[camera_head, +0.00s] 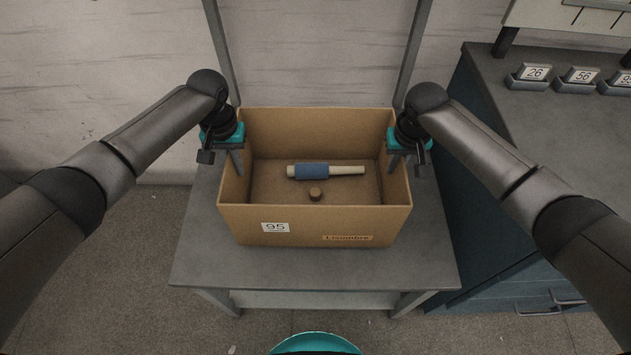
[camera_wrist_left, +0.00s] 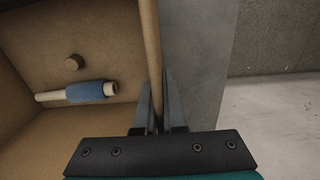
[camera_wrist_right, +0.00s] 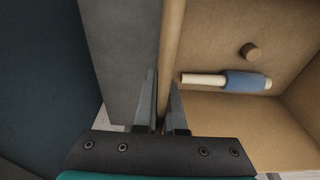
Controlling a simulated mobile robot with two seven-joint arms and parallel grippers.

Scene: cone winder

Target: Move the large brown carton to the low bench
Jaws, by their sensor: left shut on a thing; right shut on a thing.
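The large brown carton (camera_head: 312,222) stands upright and open-topped on a grey table (camera_head: 315,268). It has a "95" label at its front left. Inside lie a pale tube with a blue middle (camera_head: 326,171) and a small brown plug (camera_head: 315,194). My left gripper (camera_head: 236,168) is shut on the carton's left wall, and its fingers straddle the rim in the left wrist view (camera_wrist_left: 160,118). My right gripper (camera_head: 396,168) is shut on the right wall, also straddling the rim in the right wrist view (camera_wrist_right: 168,118). The low bench cannot be told for sure.
A dark blue cabinet with a grey top (camera_head: 560,150) stands close on the right, carrying small numbered bins (camera_head: 528,77). A grey upright frame (camera_head: 413,55) rises behind the carton. A pale wall is behind. Floor (camera_head: 120,250) shows free at the left.

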